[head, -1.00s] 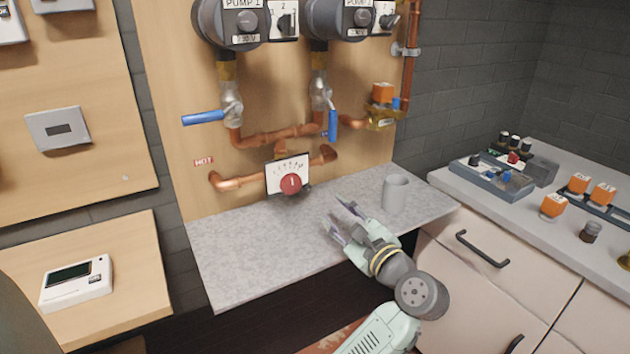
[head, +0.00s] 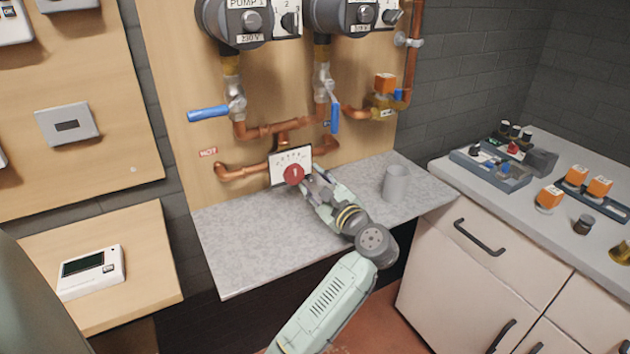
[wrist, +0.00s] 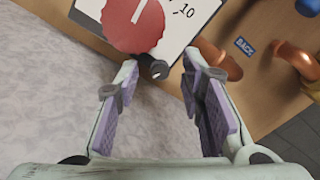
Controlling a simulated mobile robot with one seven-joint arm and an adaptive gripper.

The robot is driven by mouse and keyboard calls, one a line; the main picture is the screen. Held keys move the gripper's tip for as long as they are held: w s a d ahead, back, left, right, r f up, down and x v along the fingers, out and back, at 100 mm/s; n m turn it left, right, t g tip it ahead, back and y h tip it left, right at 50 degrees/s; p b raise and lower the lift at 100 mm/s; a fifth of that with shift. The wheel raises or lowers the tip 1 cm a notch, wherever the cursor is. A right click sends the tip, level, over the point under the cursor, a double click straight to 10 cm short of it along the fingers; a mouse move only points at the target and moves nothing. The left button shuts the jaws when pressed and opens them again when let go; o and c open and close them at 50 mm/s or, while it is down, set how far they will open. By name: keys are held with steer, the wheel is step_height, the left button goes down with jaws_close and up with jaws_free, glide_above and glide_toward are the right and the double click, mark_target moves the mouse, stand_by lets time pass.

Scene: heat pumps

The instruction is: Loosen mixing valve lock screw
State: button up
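The mixing valve has a red knob (head: 293,174) with a white pointer line in front of a white scale plate (head: 291,157). In the wrist view the red knob (wrist: 133,22) and the plate (wrist: 190,14) fill the top. A small dark cylindrical screw (wrist: 157,69) sits below the knob, at the plate's lower edge. My gripper (head: 309,178) reaches up to the valve from the lower right. In the wrist view my gripper (wrist: 160,80) is open, with the screw between its fingertips, nearer the left one. I cannot tell whether either finger touches it.
A grey cup (head: 396,184) stands on the speckled shelf (head: 240,240) right of my gripper. Copper pipes (head: 240,172) run beside the valve. Blue-handled valves (head: 208,113) are above. The shelf's left part is clear.

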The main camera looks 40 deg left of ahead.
steer(key=shift+c, duration=0.2)
jaws_close()
stand_by(0.3)
steer(key=shift+d+f+n+b, duration=0.1)
steer(key=shift+f+n+b, duration=0.15)
steer(key=shift+n+b, duration=0.45)
steer(key=shift+w+r+n+b, duration=0.1)
steer(key=shift+n+b, duration=0.5)
steer(key=shift+b, duration=0.2)
steer(key=shift+r+n, duration=0.2)
steer(key=shift+n, duration=0.1)
steer(key=shift+o, duration=0.2)
jaws_free()
